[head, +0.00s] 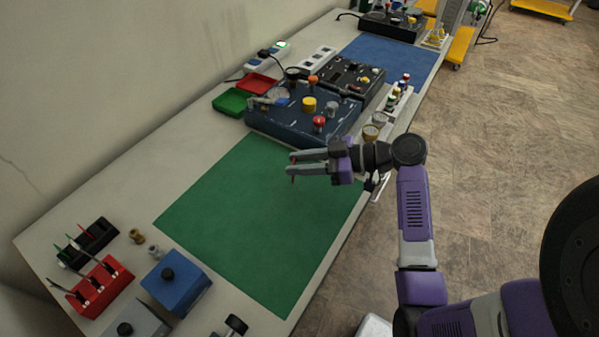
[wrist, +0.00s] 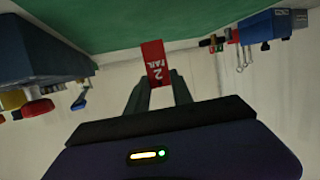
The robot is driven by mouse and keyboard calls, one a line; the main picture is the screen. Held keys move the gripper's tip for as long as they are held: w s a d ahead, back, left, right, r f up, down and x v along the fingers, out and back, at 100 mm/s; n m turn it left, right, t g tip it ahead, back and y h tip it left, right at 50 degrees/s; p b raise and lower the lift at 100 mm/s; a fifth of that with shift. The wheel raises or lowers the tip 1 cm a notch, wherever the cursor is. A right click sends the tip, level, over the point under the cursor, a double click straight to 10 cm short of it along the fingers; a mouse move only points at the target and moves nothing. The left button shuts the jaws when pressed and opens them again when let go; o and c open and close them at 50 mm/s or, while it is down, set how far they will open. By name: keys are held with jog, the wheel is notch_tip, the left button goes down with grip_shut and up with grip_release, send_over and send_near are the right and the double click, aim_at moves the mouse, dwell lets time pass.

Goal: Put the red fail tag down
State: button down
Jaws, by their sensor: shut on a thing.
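The red fail tag (wrist: 154,64) is a small red strip with white "2 FAIL" lettering, clear in the wrist view. My gripper (wrist: 157,92) is shut on it, with the tag sticking out past the fingertips. In the head view my gripper (head: 291,163) is over the green mat (head: 240,215), near its upper right part. Only a thin red bit of the tag (head: 293,179) shows there, at the fingertips. I cannot tell how high the tag is above the mat.
A dark blue panel (head: 285,125) with knobs stands beyond the mat. Green (head: 231,102) and red (head: 258,82) trays lie to its left. A red tool rack (head: 102,287) and a blue box (head: 176,284) are at the near left. Most of the mat is clear.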

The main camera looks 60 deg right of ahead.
jog(key=shift+f, duration=2)
jog(key=shift+f, duration=0.15)
jog(key=c, duration=1.1)
grip_release()
jog(key=shift+r, duration=0.25)
jog(key=shift+s+d, duration=0.2)
jog(key=shift+s, duration=0.15)
jog(key=b+v, duration=0.1)
jog(key=v, duration=1)
jog(key=shift+s+a+r+b, duration=0.1)
jog(key=shift+s+b, duration=0.05)
jog(key=shift+b, duration=0.25)
